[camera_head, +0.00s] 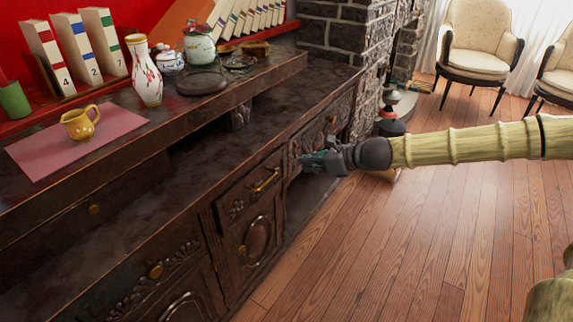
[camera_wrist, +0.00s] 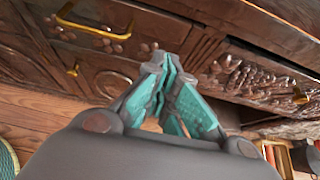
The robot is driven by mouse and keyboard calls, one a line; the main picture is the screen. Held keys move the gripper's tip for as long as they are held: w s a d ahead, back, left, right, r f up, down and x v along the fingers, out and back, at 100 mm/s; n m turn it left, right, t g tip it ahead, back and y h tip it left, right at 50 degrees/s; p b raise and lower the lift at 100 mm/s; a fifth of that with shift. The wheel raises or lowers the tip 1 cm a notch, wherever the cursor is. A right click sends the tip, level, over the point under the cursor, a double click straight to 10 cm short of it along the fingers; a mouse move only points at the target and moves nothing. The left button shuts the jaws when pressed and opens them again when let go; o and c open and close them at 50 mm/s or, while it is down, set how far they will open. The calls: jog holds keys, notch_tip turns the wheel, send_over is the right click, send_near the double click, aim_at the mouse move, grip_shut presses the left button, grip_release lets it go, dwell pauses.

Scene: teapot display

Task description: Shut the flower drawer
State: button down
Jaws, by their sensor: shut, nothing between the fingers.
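My gripper (camera_head: 312,163) is shut and empty, at the front of the dark carved cabinet. In the wrist view its teal fingers (camera_wrist: 168,72) point at the cabinet front, near the edge between two drawer fronts. A drawer front with carved flower and leaf relief (camera_wrist: 250,72) and a small brass knob (camera_wrist: 300,96) is right of the fingers; it also shows in the head view (camera_head: 318,132), partly behind my gripper. I cannot tell how far it stands out, or whether the fingers touch it. Left of it is a drawer with a brass bar handle (camera_head: 265,180) and small flower ornaments.
Cupboard doors (camera_head: 258,240) lie below the bar-handled drawer. A shelf above holds a yellow jug (camera_head: 80,123), a vase (camera_head: 145,72), teapots and books. A stone pillar (camera_head: 375,60) stands beyond the cabinet. The wooden floor (camera_head: 430,240) is clear in front.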

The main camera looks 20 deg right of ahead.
aim_at(276, 157)
jog(key=shift+w+a+r+b+x, duration=0.25)
jog(key=shift+b+x, duration=0.35)
jog(key=shift+x, duration=0.8)
jog(key=shift+w+d+r+b+x, duration=0.1)
jog(key=shift+r+b+x, duration=0.4)
jog(key=shift+x, duration=0.9)
jog(key=shift+w+a+r+b+x, duration=0.15)
jog(key=shift+b+x, duration=0.55)
jog(key=shift+x, duration=0.65)
jog(key=shift+a, duration=0.1)
jog(key=shift+w+a+b, duration=0.35)
jog(key=shift+w+a, duration=0.35)
jog(key=shift+w, duration=0.2)
jog(key=shift+r, duration=0.2)
jog(key=shift+w, duration=0.1)
